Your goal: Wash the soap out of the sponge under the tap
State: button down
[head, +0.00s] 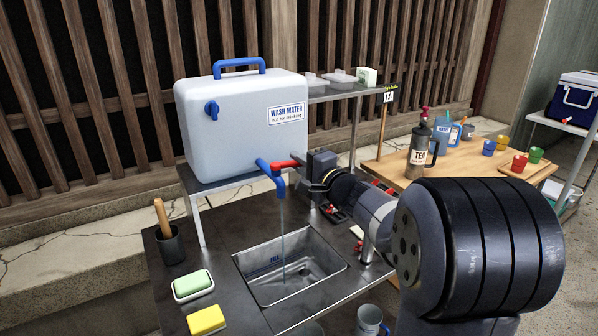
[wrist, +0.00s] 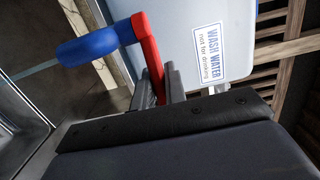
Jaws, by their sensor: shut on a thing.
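The blue tap (head: 272,172) sticks out from the wash water container (head: 235,115), and a thin stream of water falls from it into the sink (head: 290,265). My gripper (head: 303,162) is shut on the tap's red lever (head: 287,163). In the wrist view, the red lever (wrist: 147,50) runs down between my fingers (wrist: 168,85), and the blue spout (wrist: 88,46) points left. The yellow sponge (head: 206,320) lies on the counter at the front left, apart from the sink and my gripper. Suds on it cannot be made out.
A green block sits in a white dish (head: 193,285) left of the sink. A dark cup with a wooden handle (head: 170,243) stands behind it. A mug (head: 369,320) is at the front. A wooden table (head: 450,160) with a tea flask (head: 420,150) and cups is at the right.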

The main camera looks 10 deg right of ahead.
jog(key=c, duration=1.4)
grip_release()
jog(key=shift+c, duration=0.2)
jog(key=b+v, duration=0.1)
jog(key=v, duration=1)
jog(key=shift+b, duration=0.3)
jog(key=shift+w, duration=0.15)
jog(key=p+x, duration=0.1)
jog(key=x, duration=0.9)
jog(key=shift+w+a+p, duration=0.2)
jog(key=shift+w+p, duration=0.1)
jog(key=shift+p, duration=0.1)
jog(key=shift+w+r+p, duration=0.1)
jog(key=shift+p, duration=0.45)
jog(key=shift+y, duration=0.3)
